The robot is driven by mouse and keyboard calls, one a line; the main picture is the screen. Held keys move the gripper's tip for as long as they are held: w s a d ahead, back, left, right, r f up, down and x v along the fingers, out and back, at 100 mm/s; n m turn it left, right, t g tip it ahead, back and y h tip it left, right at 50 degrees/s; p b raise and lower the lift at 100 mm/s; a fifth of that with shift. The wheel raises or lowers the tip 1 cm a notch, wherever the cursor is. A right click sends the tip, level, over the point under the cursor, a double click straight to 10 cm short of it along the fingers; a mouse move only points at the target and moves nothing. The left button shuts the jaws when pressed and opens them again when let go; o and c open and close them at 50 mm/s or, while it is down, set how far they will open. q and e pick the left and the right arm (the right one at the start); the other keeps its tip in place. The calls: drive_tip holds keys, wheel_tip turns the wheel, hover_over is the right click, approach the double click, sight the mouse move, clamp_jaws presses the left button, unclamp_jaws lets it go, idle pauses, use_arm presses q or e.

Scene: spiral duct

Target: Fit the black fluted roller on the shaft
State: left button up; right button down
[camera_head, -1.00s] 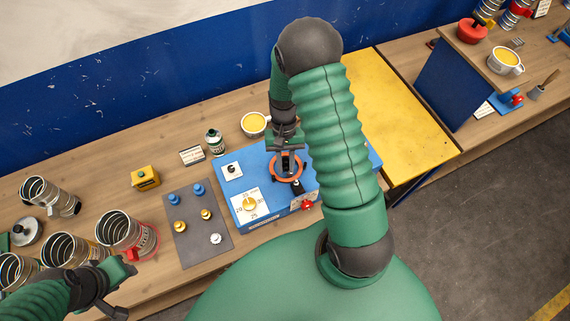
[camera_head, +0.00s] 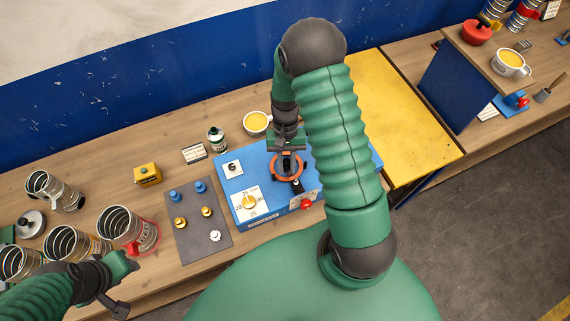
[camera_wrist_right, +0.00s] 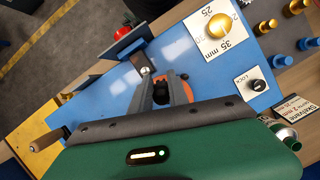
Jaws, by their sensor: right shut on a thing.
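My right gripper (camera_head: 287,163) is over the blue machine (camera_head: 236,204). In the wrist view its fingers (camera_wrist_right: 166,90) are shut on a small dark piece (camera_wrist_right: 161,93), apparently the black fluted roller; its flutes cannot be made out. An orange ring (camera_head: 273,168) on the machine lies around the fingertips. The shaft is hidden by the gripper, so I cannot tell whether the roller touches it. My left gripper (camera_head: 126,284) is at the lower left, near a red-rimmed spiral duct (camera_head: 121,226); its jaw opening is unclear.
The machine has a yellow dial (camera_head: 249,202), a lock knob (camera_head: 232,167) and a red knob (camera_head: 306,204). A grey board (camera_head: 194,235) with blue, brass and white pieces lies to its left. A bottle (camera_head: 216,140) and yellow-filled cup (camera_head: 257,123) stand behind.

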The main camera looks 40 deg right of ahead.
drive_tip(key=shift+d+f, duration=0.15)
drive_tip(key=shift+d, duration=0.35)
drive_tip(key=shift+d+f, duration=0.15)
drive_tip(key=shift+d, duration=0.35)
use_arm(q)
drive_tip(key=shift+d+f, duration=0.1)
drive_tip(key=shift+f, duration=0.05)
use_arm(e)
drive_tip(key=shift+s+a, duration=0.15)
drive_tip(key=shift+a, duration=0.1)
use_arm(q)
drive_tip(key=shift+d, duration=0.1)
drive_tip(key=shift+w+d, duration=0.1)
drive_tip(key=shift+d, duration=0.35)
use_arm(e)
drive_tip(key=shift+d+f, duration=0.2)
drive_tip(key=shift+d, duration=0.15)
use_arm(q)
drive_tip(key=shift+a, duration=0.1)
use_arm(e)
drive_tip(key=shift+a, duration=0.15)
